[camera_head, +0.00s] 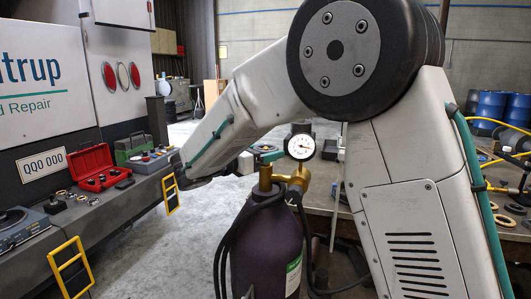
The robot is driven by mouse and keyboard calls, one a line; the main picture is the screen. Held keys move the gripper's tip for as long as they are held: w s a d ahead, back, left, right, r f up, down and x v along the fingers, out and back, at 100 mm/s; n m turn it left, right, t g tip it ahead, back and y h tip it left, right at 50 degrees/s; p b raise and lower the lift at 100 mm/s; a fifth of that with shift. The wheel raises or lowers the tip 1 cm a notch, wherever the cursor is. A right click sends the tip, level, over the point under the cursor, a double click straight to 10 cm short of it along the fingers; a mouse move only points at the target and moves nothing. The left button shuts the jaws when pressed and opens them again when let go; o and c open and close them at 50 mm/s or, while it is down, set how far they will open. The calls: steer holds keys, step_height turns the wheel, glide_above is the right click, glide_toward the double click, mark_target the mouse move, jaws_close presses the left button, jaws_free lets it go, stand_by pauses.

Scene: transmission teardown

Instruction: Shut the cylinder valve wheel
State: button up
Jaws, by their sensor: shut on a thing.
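The dark purple gas cylinder (266,245) stands upright at the bottom centre, with a brass valve and regulator (284,180) on its top and a round white-faced gauge (300,147). Black hoses hang from the regulator down the cylinder's side. My arm reaches over and behind the cylinder to the left.
A truck tailgate (112,215) on the left bears an open red case (94,168), a green case (133,148), a dial instrument (150,160) and several rings. Yellow brackets (71,267) hang from its edge. A workbench (505,226) stands right; bare floor lies between.

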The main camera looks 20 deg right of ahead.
steer(key=shift+m+g+h, duration=0.4)
steer(key=shift+m+g, duration=1.5)
steer(key=shift+g, duration=1.4)
steer(key=o, duration=0.7)
steer(key=shift+a, duration=0.15)
